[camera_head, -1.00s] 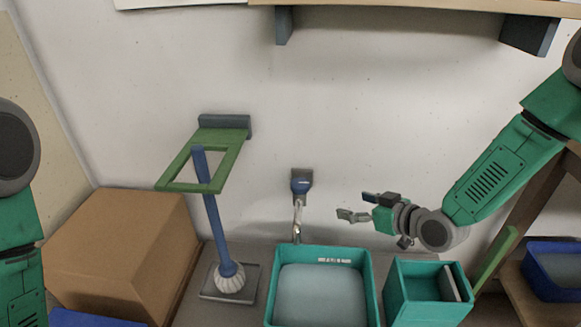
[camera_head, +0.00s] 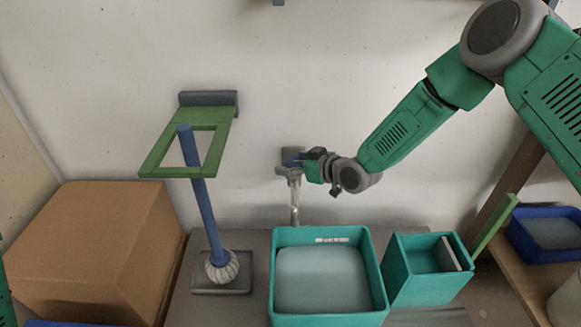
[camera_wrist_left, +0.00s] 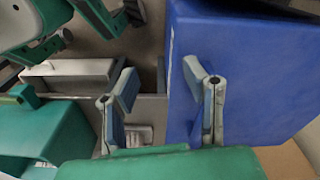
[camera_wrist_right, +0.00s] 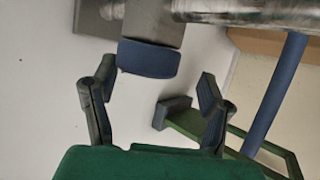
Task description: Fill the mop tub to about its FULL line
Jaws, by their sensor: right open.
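The mop tub (camera_head: 372,262) is teal and stands at the front centre in the head view. Grey-blue water (camera_head: 320,280) covers its bottom; a pale label (camera_head: 332,240) shows on the back inner wall, above the water surface. The wall tap (camera_head: 294,205) is behind the tub, its spout pointing down towards it. My right gripper (camera_head: 290,168) is at the tap's top and partly hides it. In the right wrist view, the blue tap knob (camera_wrist_right: 148,60) is just ahead of its open fingers. My left gripper (camera_wrist_left: 160,80) is open and empty beside a blue container (camera_wrist_left: 240,80).
A cardboard box (camera_head: 90,245) fills the left. A teal bin (camera_head: 410,285) stands right of the tub. A blue basin (camera_head: 515,235) is at far right.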

